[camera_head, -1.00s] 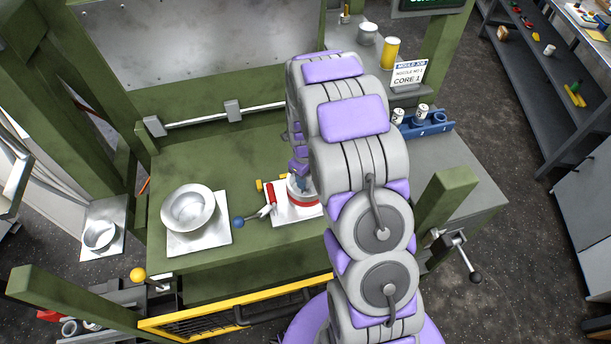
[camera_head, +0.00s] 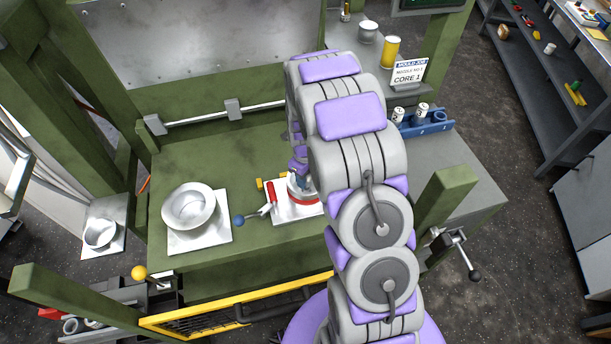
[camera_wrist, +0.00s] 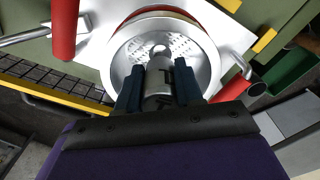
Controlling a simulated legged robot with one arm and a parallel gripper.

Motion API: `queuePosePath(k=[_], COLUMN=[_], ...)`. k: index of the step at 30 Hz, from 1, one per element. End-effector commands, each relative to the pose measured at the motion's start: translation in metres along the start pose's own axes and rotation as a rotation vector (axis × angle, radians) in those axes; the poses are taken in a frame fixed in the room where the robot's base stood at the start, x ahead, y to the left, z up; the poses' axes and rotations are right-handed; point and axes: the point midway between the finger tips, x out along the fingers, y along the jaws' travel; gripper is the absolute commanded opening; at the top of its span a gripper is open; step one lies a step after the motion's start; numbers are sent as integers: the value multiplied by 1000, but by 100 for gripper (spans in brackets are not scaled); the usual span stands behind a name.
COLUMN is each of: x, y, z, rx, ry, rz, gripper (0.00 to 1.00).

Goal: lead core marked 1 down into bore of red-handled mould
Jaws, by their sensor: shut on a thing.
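The red-handled mould is a round silver dish (camera_wrist: 206,70) with a red band, on a pale plate. Its red handle (camera_wrist: 65,28) is at the upper left of the wrist view and also shows in the head view (camera_head: 271,193). My gripper (camera_wrist: 159,75) is shut on a grey cylindrical core (camera_wrist: 158,88) with a rounded end. The core is over the middle of the dish, where several small holes show. I cannot tell whether its end is inside the bore, and its number is not readable. In the head view my arm hides the core and part of the mould.
A silver bowl-shaped mould (camera_head: 190,208) stands on a plate to the left on the green bench. A blue rack (camera_head: 437,127) at the right holds two pale cores. A card (camera_head: 409,73) behind it reads CORE 1. A yellow-edged guard (camera_head: 235,305) runs along the front.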

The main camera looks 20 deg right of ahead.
Motion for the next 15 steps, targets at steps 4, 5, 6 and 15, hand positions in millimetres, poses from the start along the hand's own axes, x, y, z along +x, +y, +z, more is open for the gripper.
queuePosePath(k=[4, 5, 6, 15], x=[4, 4, 5, 13], y=[0, 0, 0, -1], z=[0, 0, 0, 1], rx=[0, 0, 1, 0], ry=[0, 0, 0, -1], rz=[0, 0, 0, -1], gripper=[0, 0, 0, 0])
